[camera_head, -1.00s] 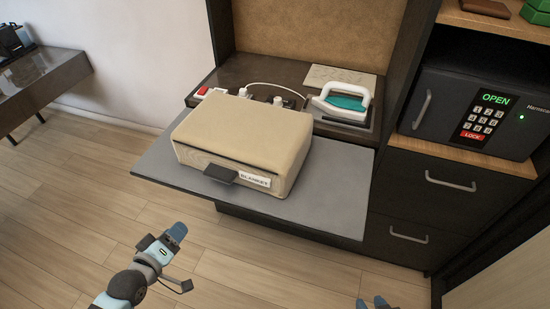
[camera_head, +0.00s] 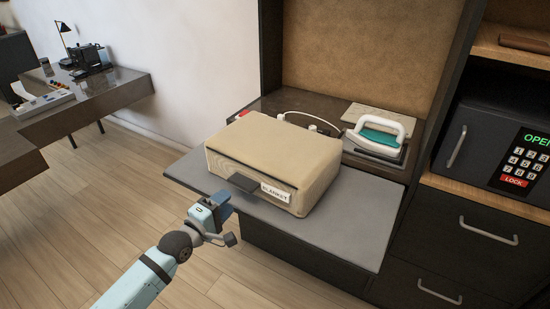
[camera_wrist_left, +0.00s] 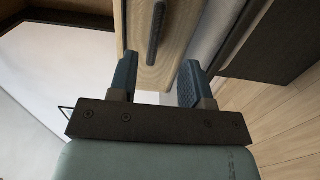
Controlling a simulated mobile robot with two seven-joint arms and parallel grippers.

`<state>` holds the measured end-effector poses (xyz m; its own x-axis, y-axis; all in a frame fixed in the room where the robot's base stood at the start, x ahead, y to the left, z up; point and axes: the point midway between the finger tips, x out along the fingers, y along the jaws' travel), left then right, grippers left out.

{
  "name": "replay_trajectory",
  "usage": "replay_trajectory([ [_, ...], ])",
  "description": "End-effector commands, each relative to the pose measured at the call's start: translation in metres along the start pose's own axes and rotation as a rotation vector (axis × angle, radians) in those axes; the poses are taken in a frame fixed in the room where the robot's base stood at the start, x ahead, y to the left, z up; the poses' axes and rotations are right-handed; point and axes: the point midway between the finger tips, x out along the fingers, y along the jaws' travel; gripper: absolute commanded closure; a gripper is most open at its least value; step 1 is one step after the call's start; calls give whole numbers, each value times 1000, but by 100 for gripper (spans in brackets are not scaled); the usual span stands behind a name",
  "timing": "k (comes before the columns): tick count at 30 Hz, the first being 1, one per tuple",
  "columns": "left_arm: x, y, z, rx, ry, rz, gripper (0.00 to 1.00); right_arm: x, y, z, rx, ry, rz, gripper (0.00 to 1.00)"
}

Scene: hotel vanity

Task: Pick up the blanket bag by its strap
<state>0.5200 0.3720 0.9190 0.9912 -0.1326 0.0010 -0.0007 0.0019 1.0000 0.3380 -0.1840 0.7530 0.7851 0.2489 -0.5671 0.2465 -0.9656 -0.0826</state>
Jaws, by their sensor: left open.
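The tan blanket bag (camera_head: 275,155) lies flat on the grey pull-out shelf (camera_head: 345,228), with a white "BLANKET" label on its front. Its short dark strap (camera_head: 243,183) sticks out from the front face. My left gripper (camera_head: 221,203) is just in front of the bag, near the strap and a little below it. In the left wrist view the strap (camera_wrist_left: 156,35) shows ahead, between the directions of the two open fingers (camera_wrist_left: 158,80), with the bag's side (camera_wrist_left: 175,45) behind it. The fingers appear empty. My right gripper is out of the head view.
An iron (camera_head: 380,136) stands on the dark counter behind the bag, beside a power strip with plugs and a cable. A safe (camera_head: 495,150) is at the right above drawers. A desk (camera_head: 85,100) stands at the far left. The floor in front is clear.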

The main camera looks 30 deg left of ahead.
Motion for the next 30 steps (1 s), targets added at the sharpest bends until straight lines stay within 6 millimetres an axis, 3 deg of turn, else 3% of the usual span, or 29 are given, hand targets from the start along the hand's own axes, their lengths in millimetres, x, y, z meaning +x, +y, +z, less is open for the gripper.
replay_trajectory([
  [3,18,0,0,0,0,0,55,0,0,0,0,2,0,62],
  [10,33,1,-1,2,0,-1,55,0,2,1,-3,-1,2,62],
  [19,74,6,-7,1,-1,0,55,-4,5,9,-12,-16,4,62],
  [28,80,5,-7,1,-1,-2,55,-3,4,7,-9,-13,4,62],
  [30,79,5,-7,1,-1,-2,69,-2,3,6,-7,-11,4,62],
])
